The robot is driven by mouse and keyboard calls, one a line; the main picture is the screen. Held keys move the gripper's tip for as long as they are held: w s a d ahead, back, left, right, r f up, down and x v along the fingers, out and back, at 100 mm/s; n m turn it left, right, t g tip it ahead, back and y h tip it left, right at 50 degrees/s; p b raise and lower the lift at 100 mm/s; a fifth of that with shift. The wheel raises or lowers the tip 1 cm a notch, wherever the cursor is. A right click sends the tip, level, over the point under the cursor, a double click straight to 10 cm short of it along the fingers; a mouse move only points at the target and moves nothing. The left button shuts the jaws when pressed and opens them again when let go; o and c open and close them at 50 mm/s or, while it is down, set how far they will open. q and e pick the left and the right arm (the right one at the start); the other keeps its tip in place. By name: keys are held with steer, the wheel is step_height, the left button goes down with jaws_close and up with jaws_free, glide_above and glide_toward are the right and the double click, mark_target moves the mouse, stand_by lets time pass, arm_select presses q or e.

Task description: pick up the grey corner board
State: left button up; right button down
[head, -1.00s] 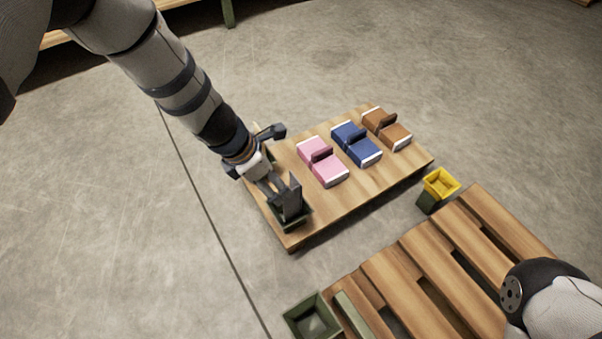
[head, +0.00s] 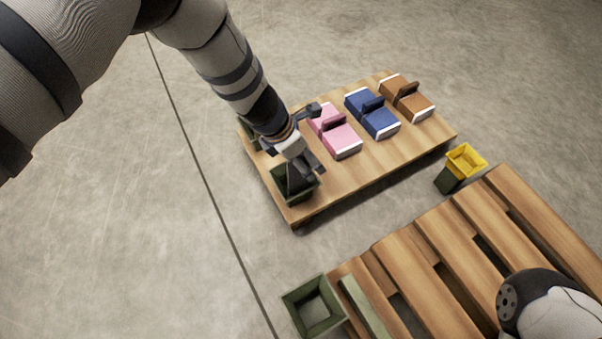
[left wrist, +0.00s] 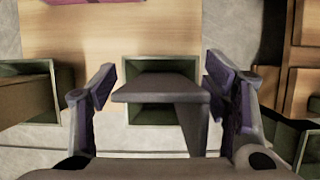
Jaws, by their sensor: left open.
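The grey corner board (head: 297,183) stands in a dark green bin (head: 278,193) at the near left corner of a low wooden table (head: 350,178). In the left wrist view the board (left wrist: 160,90) has an L-shaped top edge, and the green bin (left wrist: 160,62) surrounds it. My left gripper (head: 306,168) is above this bin, partly hiding the board. In the left wrist view its fingers (left wrist: 160,84) are open, one on each side of the board, with gaps showing. The board's lower part is hidden. My right gripper is out of view.
Pink (head: 335,132), blue (head: 373,113) and brown (head: 408,98) bundles lie on the table. Another green bin (left wrist: 55,95) holds a brownish board at left in the wrist view. A slatted pallet (head: 450,235), a yellow-lined bin (head: 465,162) and a green bin (head: 298,304) stand nearer.

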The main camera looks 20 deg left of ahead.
arm_select(q)
steer(key=c, duration=1.3)
